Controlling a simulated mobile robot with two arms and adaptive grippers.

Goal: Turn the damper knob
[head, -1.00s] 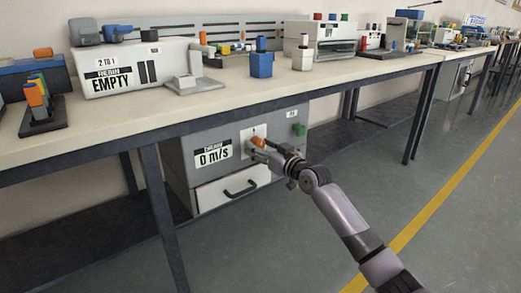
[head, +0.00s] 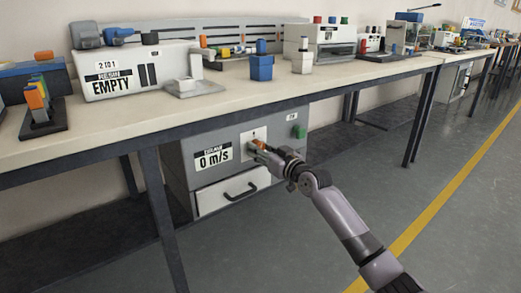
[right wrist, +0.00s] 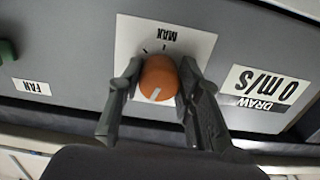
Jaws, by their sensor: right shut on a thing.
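The orange damper knob (right wrist: 158,79) sits on a white plate marked MAX (right wrist: 188,42) on the grey cabinet under the bench. A white pointer line shows on the knob's face in the right wrist view. In the head view the knob (head: 258,144) is partly covered by my right gripper (head: 259,148). In the right wrist view my right gripper (right wrist: 158,90) has one finger on each side of the knob and is shut on it. The cabinet's display (head: 213,158) reads 0 m/s. My left gripper is not in view.
A green knob (head: 299,132) is right of the damper plate, near a FAN label (right wrist: 31,87). A white drawer with a black handle (head: 240,191) is below. The bench top (head: 230,93) overhangs the cabinet, and a bench leg (head: 163,215) stands in front at left.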

